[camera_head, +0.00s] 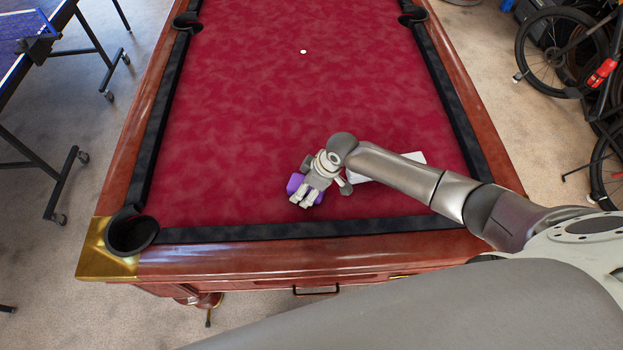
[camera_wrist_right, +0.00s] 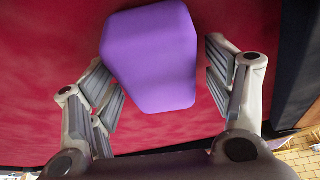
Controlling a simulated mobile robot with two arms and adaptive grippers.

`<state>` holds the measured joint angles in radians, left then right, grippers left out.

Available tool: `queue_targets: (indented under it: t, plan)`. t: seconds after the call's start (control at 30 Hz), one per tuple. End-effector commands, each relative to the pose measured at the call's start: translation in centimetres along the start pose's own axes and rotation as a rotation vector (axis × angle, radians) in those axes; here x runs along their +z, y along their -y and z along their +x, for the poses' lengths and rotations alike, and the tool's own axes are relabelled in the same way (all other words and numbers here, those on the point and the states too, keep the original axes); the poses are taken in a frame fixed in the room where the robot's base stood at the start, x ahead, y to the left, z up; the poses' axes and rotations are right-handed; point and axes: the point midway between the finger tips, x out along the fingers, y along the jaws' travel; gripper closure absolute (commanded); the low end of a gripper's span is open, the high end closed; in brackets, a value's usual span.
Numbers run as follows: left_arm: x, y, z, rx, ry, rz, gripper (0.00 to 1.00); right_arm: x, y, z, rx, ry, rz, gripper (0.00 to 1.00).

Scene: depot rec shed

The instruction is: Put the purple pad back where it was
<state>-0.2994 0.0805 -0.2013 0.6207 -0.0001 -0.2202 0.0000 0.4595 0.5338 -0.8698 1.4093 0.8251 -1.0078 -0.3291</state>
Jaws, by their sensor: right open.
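The purple pad (camera_head: 294,183) lies on the red cloth of the pool table (camera_head: 290,110), near its front end. My right gripper (camera_head: 306,203) is over it and hides part of it in the head view. In the right wrist view the purple pad (camera_wrist_right: 152,58) shows as a blocky shape with cut corners. It lies between and beyond the open fingers of the right gripper (camera_wrist_right: 165,88), with a gap of red cloth on each side. My left gripper is out of view.
A white flat object (camera_head: 416,157) lies on the cloth, partly hidden behind my right arm. A small white ball (camera_head: 303,51) is farther up the table. Dark cushions (camera_head: 300,232) and a corner pocket (camera_head: 132,234) edge the near end. The left part of the cloth is clear.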

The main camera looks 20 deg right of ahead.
Motion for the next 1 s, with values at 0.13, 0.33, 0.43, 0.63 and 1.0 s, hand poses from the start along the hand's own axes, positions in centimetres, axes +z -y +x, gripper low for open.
queue_targets:
  t: [0.13,0.33,0.43,0.63,1.0]
  plan:
    - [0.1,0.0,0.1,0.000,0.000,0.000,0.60,0.0,-0.1,-1.6,0.002,-0.003,0.000,0.25]
    - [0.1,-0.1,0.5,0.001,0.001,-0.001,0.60,0.0,-0.2,-5.2,0.004,-0.002,-0.002,0.25]
    - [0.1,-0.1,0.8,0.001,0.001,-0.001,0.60,0.0,-0.2,-7.2,0.003,-0.003,-0.001,0.25]
    - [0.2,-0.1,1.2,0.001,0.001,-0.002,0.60,0.0,-0.1,-10.4,0.002,-0.002,-0.001,0.25]
    - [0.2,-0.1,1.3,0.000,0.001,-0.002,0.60,0.0,0.0,-12.0,0.000,-0.001,0.001,0.25]
